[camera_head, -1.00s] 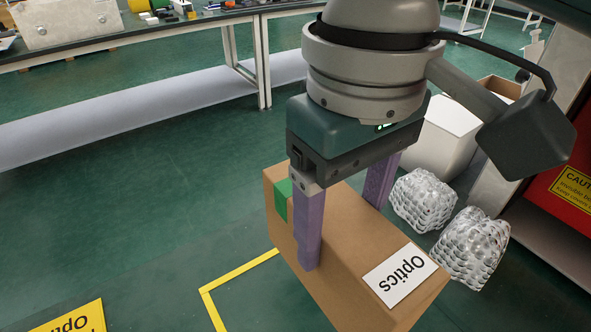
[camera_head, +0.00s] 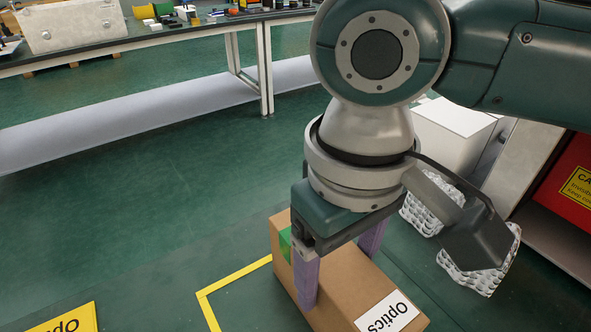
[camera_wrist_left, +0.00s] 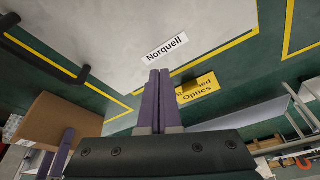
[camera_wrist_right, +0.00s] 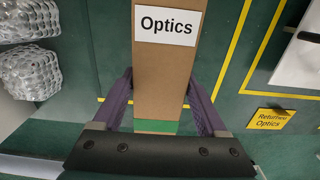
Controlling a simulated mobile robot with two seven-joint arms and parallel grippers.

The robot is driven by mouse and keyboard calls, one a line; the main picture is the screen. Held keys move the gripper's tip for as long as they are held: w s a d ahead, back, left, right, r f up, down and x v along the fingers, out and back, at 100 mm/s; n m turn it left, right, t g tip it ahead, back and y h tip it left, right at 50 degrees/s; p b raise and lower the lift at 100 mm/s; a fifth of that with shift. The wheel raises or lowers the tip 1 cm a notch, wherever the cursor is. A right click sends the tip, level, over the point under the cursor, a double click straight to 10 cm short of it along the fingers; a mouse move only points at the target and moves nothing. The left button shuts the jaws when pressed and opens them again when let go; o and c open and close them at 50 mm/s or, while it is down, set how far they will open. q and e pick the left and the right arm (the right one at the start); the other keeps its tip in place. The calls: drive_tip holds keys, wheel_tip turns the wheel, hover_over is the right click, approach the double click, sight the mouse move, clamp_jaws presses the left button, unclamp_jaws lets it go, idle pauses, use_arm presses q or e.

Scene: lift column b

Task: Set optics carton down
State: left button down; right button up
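The optics carton (camera_head: 345,285) is a brown box with a white "Optics" label and green tape, at the bottom centre of the head view. My right gripper (camera_head: 338,272) comes down from above with its purple fingers on both sides of the carton. The right wrist view shows the carton (camera_wrist_right: 162,80) between the fingers, its green-taped end nearest the palm. Whether its underside touches the floor is hidden. In the left wrist view my left gripper (camera_wrist_left: 155,100) is shut with its fingers together and empty.
Yellow floor tape (camera_head: 235,280) runs just left of the carton. A yellow "Returned Optics" sign (camera_wrist_right: 270,118) lies beyond it. Bubble-wrapped bundles (camera_head: 478,268) and a white box (camera_head: 455,135) stand to the right. A long bench (camera_head: 170,38) is at the back; the floor between is clear.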

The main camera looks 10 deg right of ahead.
use_arm(q)
drive_tip(key=shift+a, duration=0.1)
use_arm(e)
drive_tip(key=o, duration=0.3)
drive_tip(key=shift+o, duration=0.2)
use_arm(q)
wheel_tip(320, 180, up, 3)
drive_tip(key=p, duration=0.3)
drive_tip(key=shift+r, duration=0.2)
use_arm(e)
wheel_tip(320, 180, up, 12)
drive_tip(key=shift+r, duration=0.15)
use_arm(q)
drive_tip(key=shift+r, duration=0.1)
use_arm(e)
drive_tip(key=shift+a, duration=0.1)
